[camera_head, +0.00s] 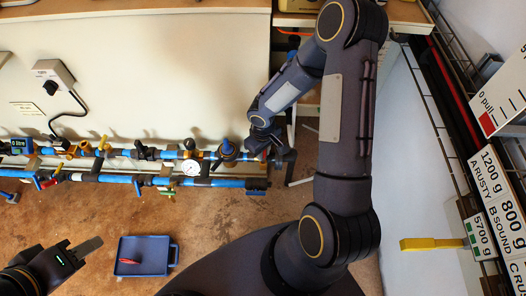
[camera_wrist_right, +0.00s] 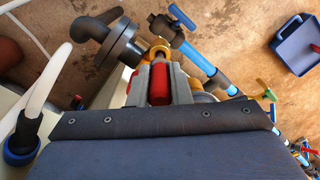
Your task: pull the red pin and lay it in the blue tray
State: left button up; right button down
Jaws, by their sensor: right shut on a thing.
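My right gripper (camera_wrist_right: 160,82) is shut on the red pin (camera_wrist_right: 160,88), whose red body shows between its two grey fingers. A yellow ring (camera_wrist_right: 157,49) is just beyond the fingertips; I cannot tell whether the pin still sits in a fitting there. In the head view the right gripper (camera_head: 281,157) is at the right end of the blue pipes, and the pin is mostly hidden. The blue tray (camera_head: 170,242) lies on the floor at lower centre with a small red object (camera_head: 128,261) in it. My left gripper (camera_head: 82,250) is left of the tray; its jaw gap is unclear.
Blue pipes (camera_head: 120,153) with valves and a white gauge (camera_head: 191,168) run along the pale wall. In the wrist view a dark round fitting (camera_wrist_right: 123,45) stands close to the fingers. The brown floor (camera_head: 225,215) between pipes and tray is mostly clear. Labelled boxes (camera_head: 495,185) stand at right.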

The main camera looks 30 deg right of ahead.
jog(key=shift+r+p, duration=1)
jog(key=shift+r, duration=0.55)
